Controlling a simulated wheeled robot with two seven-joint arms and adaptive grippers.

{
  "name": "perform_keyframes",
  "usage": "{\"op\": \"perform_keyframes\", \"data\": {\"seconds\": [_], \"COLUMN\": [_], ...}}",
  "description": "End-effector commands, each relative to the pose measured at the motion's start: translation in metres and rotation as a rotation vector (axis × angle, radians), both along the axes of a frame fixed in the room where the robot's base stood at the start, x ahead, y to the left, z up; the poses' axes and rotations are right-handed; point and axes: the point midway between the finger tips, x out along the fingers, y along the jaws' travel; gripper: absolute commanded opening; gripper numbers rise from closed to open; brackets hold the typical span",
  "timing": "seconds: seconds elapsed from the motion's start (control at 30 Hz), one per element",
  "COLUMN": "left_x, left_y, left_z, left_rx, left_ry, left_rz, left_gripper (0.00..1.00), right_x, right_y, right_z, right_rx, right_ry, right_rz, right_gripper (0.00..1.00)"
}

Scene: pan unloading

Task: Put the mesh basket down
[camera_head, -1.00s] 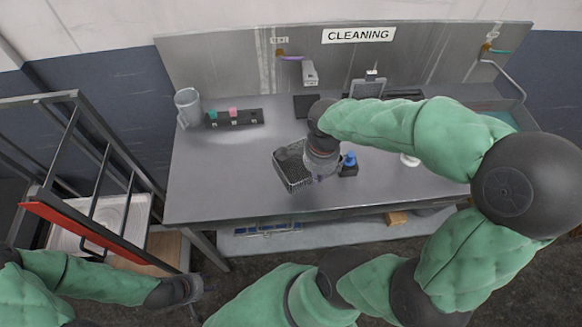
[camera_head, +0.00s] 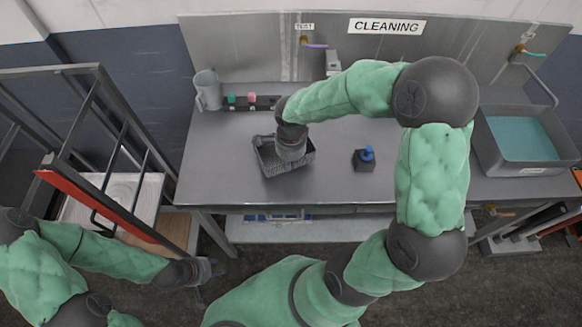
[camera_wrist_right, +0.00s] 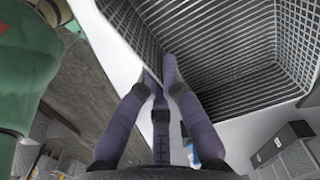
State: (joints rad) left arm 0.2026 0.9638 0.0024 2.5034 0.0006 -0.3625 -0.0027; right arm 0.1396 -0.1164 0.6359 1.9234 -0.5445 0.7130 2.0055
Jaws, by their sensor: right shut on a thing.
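The dark grey mesh basket (camera_head: 303,164) is over the left-middle part of the grey worktop (camera_head: 225,160) in the head view. Whether it touches the worktop is hard to tell. My right gripper (camera_head: 285,158) is above it, hiding part of it. In the right wrist view, the purple-grey fingers (camera_wrist_right: 160,80) are shut on a wall of the basket (camera_wrist_right: 225,60), and its ribbed inside faces the camera. My left gripper (camera_head: 208,270) is low at the left, below the worktop's front edge and away from the basket; its jaw opening is too small to read.
A clear jug (camera_head: 208,92) and a dark holder with coloured items (camera_head: 262,102) are behind. A water-filled basin (camera_head: 525,165) is at right. A rack with a red bar (camera_head: 95,205) stands left.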

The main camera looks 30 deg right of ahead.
Motion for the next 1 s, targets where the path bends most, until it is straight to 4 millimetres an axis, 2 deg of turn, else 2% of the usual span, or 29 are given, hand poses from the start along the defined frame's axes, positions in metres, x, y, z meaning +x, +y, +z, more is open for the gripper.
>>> {"op": "perform_keyframes", "data": {"seconds": [0.1,0.2,0.6,0.7,1.0], "left_x": [0.000,0.000,0.000,0.000,0.000], "left_y": [0.000,0.000,0.000,0.000,0.000], "left_z": [-0.005,-0.006,-0.010,-0.009,-0.009], "left_rx": [0.000,0.000,0.000,0.000,0.000], "left_ry": [0.000,0.000,0.000,0.000,0.000], "left_rz": [0.000,0.000,0.000,0.000,0.000], "left_gripper": [0.40,0.40,0.40,0.40,0.40], "right_x": [-0.001,-0.001,-0.001,-0.001,-0.001], "right_y": [0.000,-0.001,-0.001,0.000,0.000], "right_z": [-0.019,-0.029,-0.033,-0.032,-0.031], "right_rx": [0.000,0.000,0.000,0.000,0.000], "right_ry": [0.004,0.003,0.001,0.002,0.002], "right_rz": [0.000,-0.001,0.000,0.000,0.000], "right_gripper": [0.00,0.00,0.00,0.30,0.31]}}
